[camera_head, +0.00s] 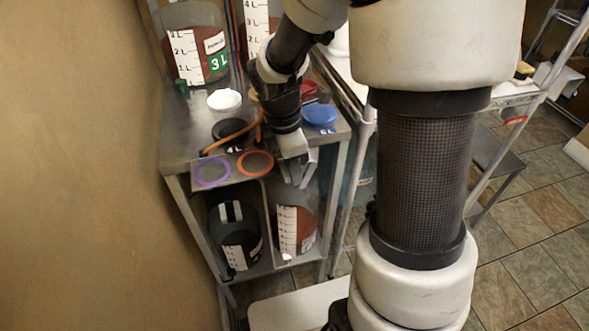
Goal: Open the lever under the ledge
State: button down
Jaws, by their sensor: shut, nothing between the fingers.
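A metal ledge (232,170) juts from the front of the steel table and carries a purple ring and an orange ring. Two clear measuring buckets stand on the shelf under it: a dark one (237,228) at left and a red-brown one (293,222) at right. A small white piece (287,257) shows low on the right bucket's front; I cannot tell if it is the lever. My gripper (297,181) points down at the ledge's right end, in front of the right bucket's top. It is shut and empty. Any contact with the bucket is unclear.
The tabletop holds a white lid (224,99), a black lid (230,129), a blue lid (319,114) and an orange tube (230,141). Two large buckets stand behind. A wall (85,170) closes the left. A table leg (338,190) stands right of the shelf.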

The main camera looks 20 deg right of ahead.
jog(key=a+r+p, duration=0.3)
jog(key=r+p, duration=0.7)
jog(key=r, duration=0.1)
jog(key=shift+a, duration=0.25)
jog(key=s+d+r+m+t+y, duration=0.1)
jog(key=s+d+r+m+t, duration=0.15)
jog(key=s+r+m, duration=0.55)
jog(key=s+d+r+m+t+y, duration=0.1)
jog(key=s+r+m+t, duration=0.2)
jog(key=s+r+m, duration=0.55)
notch_tip(320, 180, up, 13)
jog(key=w+m+p, duration=0.1)
jog(key=w+p, duration=0.1)
jog(key=p, duration=1)
jog(key=shift+d, duration=0.15)
